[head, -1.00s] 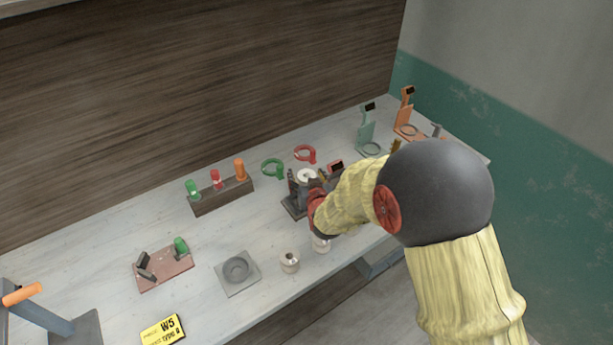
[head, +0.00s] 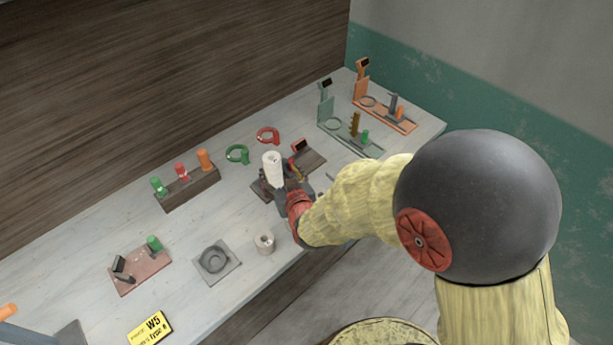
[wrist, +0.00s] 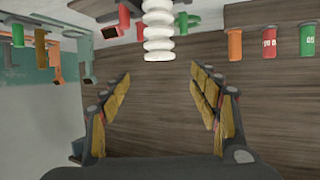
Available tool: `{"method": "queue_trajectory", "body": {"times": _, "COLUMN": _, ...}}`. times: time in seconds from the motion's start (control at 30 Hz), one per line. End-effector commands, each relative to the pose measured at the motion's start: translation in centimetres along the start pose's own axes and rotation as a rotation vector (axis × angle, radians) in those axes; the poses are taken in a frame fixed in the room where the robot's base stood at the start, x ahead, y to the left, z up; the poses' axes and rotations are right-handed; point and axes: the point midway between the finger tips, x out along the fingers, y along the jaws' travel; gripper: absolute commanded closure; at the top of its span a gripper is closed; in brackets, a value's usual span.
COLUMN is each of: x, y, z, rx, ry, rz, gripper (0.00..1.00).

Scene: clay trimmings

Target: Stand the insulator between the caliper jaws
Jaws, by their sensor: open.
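My gripper (head: 290,184) is open, just to the right of and in front of the insulator in the head view. In the wrist view the insulator (wrist: 158,30) shows upside down at the top, beyond the spread fingertips of my gripper (wrist: 160,75), with nothing between the fingers.
A short white spool (head: 264,244) stands near the front edge, beside a grey dished plate (head: 228,273). A peg rack (head: 188,188) stands left. Green (head: 328,105) and orange (head: 361,85) gauge stands are at the back right.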

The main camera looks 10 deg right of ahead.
Motion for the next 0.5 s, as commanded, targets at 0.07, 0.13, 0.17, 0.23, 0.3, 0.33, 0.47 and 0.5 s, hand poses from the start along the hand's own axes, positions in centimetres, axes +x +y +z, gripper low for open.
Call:
{"method": "queue_trajectory", "body": {"times": 0.07, "x": -0.1, "y": 0.0, "z": 0.0, "rx": 0.000, "ry": 0.000, "rz": 0.000, "gripper": 0.38}}
{"method": "queue_trajectory", "body": {"times": 0.13, "x": -0.1, "y": 0.1, "z": -0.2, "rx": 0.002, "ry": -0.002, "rz": 0.000, "gripper": 0.38}}
{"method": "queue_trajectory", "body": {"times": 0.17, "x": -0.2, "y": 0.2, "z": -0.4, "rx": 0.004, "ry": -0.006, "rz": 0.000, "gripper": 0.38}}
{"method": "queue_trajectory", "body": {"times": 0.23, "x": -0.7, "y": 0.6, "z": -1.2, "rx": 0.013, "ry": -0.023, "rz": 0.000, "gripper": 0.38}}
{"method": "queue_trajectory", "body": {"times": 0.3, "x": -1.6, "y": 1.3, "z": -2.5, "rx": 0.027, "ry": -0.057, "rz": -0.002, "gripper": 0.38}}
{"method": "queue_trajectory", "body": {"times": 0.33, "x": -2.2, "y": 1.7, "z": -3.0, "rx": 0.033, "ry": -0.078, "rz": -0.003, "gripper": 0.38}}
{"method": "queue_trajectory", "body": {"times": 0.47, "x": -6.2, "y": 3.9, "z": -5.4, "rx": 0.058, "ry": -0.185, "rz": -0.001, "gripper": 0.38}}
{"method": "queue_trajectory", "body": {"times": 0.5, "x": -7.8, "y": 4.5, "z": -6.0, "rx": 0.064, "ry": -0.220, "rz": 0.001, "gripper": 0.38}}
